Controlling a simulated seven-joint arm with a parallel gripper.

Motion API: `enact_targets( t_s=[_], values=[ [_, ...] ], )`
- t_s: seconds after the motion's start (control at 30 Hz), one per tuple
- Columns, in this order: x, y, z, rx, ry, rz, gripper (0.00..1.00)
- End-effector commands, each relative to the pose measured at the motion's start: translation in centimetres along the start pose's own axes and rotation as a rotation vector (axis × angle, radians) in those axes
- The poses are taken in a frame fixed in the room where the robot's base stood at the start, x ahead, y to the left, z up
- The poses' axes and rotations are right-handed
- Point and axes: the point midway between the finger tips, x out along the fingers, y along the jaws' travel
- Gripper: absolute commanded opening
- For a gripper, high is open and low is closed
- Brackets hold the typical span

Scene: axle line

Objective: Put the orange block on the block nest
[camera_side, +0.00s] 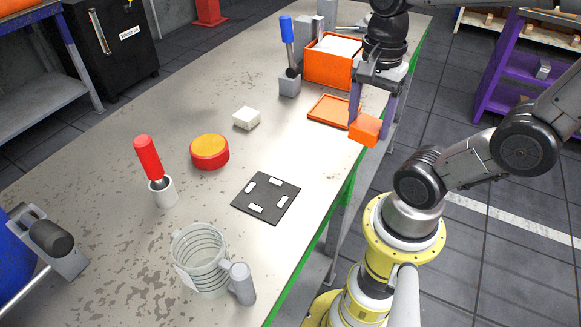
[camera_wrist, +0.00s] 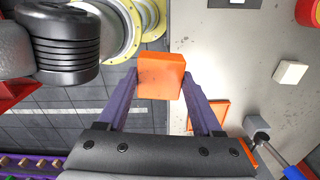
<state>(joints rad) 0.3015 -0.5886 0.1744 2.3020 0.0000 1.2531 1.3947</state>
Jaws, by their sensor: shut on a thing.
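The orange block (camera_side: 367,130) is held between the fingers of my gripper (camera_side: 368,118), above the table's right edge in the side view. In the wrist view the same block (camera_wrist: 161,75) sits between the two purple fingertips of my gripper (camera_wrist: 160,82), which is shut on it. The block nest is a dark square plate (camera_side: 266,197) with several white raised strips, lying flat on the table nearer the side camera. The block is apart from the nest. In the wrist view only a small part of the nest (camera_wrist: 234,3) shows at the top edge.
A flat orange tray (camera_side: 331,111) lies beside the block. An orange bin (camera_side: 333,62) and a blue-handled tool in a grey holder (camera_side: 290,84) stand behind it. A white block (camera_side: 246,118), a red-orange puck (camera_side: 209,152), a red-handled tool (camera_side: 149,158) and a clear jug (camera_side: 201,259) surround the nest.

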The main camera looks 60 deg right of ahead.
Motion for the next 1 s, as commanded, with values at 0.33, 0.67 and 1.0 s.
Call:
enact_targets(
  t_s=[0.33,0.67,1.0],
  values=[
    [-0.4,-1.0,1.8,0.162,-0.001,-0.013,0.00],
    [-0.7,-1.4,6.4,0.039,-0.003,-0.010,0.00],
    [-0.7,-0.9,8.9,-0.119,-0.001,-0.001,0.00]
  ],
)
